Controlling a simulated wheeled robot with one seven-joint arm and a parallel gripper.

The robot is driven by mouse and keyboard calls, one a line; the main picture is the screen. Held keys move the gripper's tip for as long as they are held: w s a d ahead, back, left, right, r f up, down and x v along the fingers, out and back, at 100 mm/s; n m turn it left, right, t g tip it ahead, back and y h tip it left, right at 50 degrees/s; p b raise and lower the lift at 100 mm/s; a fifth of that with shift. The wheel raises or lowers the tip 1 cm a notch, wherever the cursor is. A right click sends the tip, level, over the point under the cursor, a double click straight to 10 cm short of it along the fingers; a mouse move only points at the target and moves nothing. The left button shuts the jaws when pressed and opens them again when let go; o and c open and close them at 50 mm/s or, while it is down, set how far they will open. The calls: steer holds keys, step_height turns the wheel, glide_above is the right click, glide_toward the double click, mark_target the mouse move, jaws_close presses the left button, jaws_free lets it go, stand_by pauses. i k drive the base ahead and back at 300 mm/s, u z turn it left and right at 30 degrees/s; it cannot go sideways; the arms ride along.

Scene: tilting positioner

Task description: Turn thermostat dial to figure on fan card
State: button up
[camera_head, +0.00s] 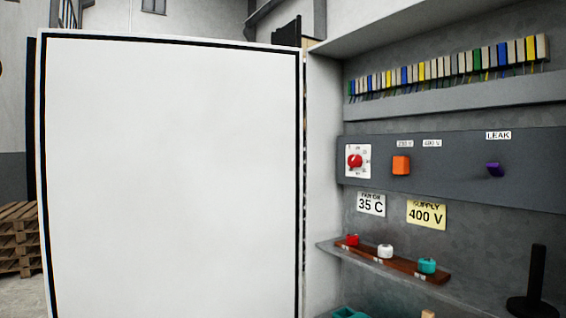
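The thermostat dial (355,161) is a red knob on a white square scale plate at the left end of the grey panel. The marks around it are too small to read, and I cannot tell which figure it points at. The fan card (371,204) is a white label below the dial; its large print reads 35 C. My gripper is not in view.
A large white door panel (170,180) fills the left. The grey panel (450,165) also bears an orange switch (401,165) and a purple lever (494,169) under a LEAK label. A yellow card (426,214) reads SUPPLY 400 V. A shelf below holds red, white and teal knobs.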

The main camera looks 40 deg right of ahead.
mark_target(354, 161)
steer(key=z, duration=0.7)
steer(key=i, duration=0.8)
steer(key=z, duration=1.15)
steer(key=i, duration=0.25)
steer(key=z, duration=0.2)
